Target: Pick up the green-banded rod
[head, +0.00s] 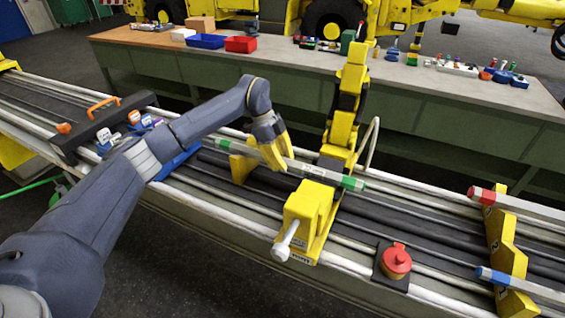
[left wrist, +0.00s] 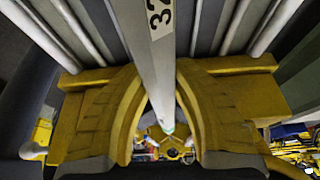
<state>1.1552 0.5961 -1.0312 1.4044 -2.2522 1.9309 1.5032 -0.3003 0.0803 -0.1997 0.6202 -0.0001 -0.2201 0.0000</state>
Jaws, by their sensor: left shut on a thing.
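The green-banded rod (head: 318,172) is a pale grey bar with a green band near each end and a number label. It lies slantwise over the rail bed, close to a yellow rest (head: 243,166) at its left and the yellow boom (head: 338,155) at its right. I cannot tell whether it still touches them. My left gripper (head: 275,152) is shut on the rod left of its middle. In the left wrist view the rod (left wrist: 153,70) runs between the two yellow fingers (left wrist: 158,90). My right gripper is not in view.
A red-banded rod (head: 520,206) and a blue-banded rod (head: 525,286) lie at the right on a yellow rest (head: 503,245). A red-capped part (head: 397,261) sits on the near rail. A bench (head: 430,92) stands behind.

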